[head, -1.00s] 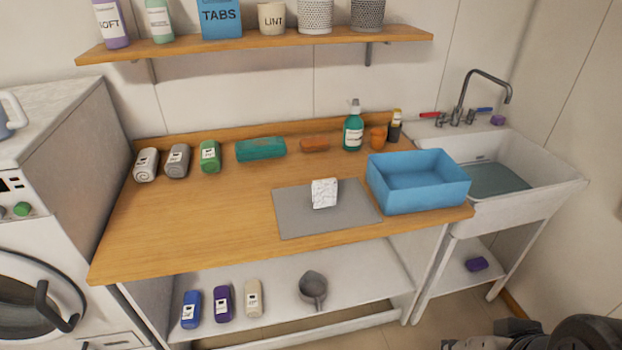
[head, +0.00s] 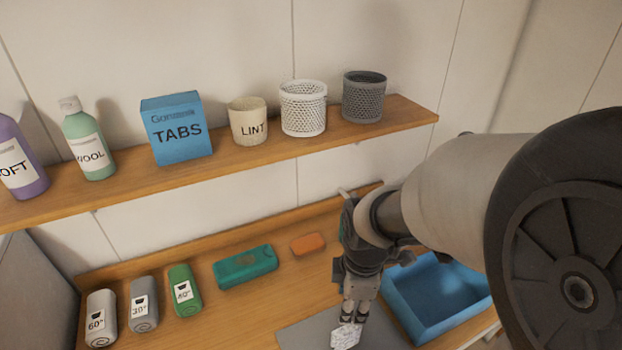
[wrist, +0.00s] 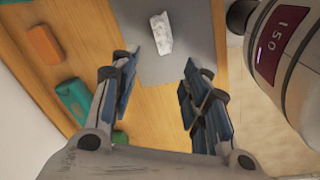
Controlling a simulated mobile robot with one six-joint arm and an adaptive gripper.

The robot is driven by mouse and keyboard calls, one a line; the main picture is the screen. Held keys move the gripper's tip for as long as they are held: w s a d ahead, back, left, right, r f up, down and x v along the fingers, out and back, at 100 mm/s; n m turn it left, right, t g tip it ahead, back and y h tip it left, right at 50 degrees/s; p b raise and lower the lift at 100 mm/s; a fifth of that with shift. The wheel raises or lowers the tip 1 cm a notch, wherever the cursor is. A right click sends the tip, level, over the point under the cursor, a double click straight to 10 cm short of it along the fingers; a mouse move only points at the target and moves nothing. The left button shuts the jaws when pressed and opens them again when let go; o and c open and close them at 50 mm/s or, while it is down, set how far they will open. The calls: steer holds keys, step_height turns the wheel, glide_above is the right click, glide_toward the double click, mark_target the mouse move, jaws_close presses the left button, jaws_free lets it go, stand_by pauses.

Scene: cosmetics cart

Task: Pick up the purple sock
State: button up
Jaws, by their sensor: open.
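The purple sock is in neither current view. The lower shelf, where a purple labelled roll lay in the earlier head view, is out of frame. My gripper (head: 352,312) hangs over the worktop in the head view, close to a white crumpled cloth (head: 345,336). In the wrist view my gripper (wrist: 156,62) is open, with nothing between its fingers. The white cloth lies beyond the fingertips there, on the grey mat (wrist: 192,60).
A teal case (head: 245,267), an orange block (head: 308,244) and a blue bin (head: 432,295) are there too. An upper shelf (head: 215,170) holds several containers.

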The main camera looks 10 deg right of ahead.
mark_target(344, 331)
steer(key=f+n, duration=0.2)
steer(key=f, duration=0.3)
steer(key=f+n+p, duration=0.1)
steer(key=f+n, duration=0.1)
steer(key=f, duration=0.2)
steer(key=w+f+n+g+p, duration=0.1)
steer(key=f, duration=0.4)
steer(key=shift+w+f+n, duration=0.1)
steer(key=shift+f+n, duration=0.2)
steer(key=shift+n, duration=0.1)
steer(key=shift+w+d+f+b, duration=0.1)
steer(key=shift+f+b, duration=0.05)
steer(key=shift+f, duration=0.8)
steer(key=shift+d+f+b, duration=0.15)
steer(key=shift+f+b, duration=0.05)
steer(key=shift+f, duration=0.75)
steer(key=shift+w+d+f+b, duration=0.1)
steer(key=shift+f+b, duration=0.05)
steer(key=shift+f, duration=0.8)
steer(key=shift+c, duration=0.4)
jaws_close()
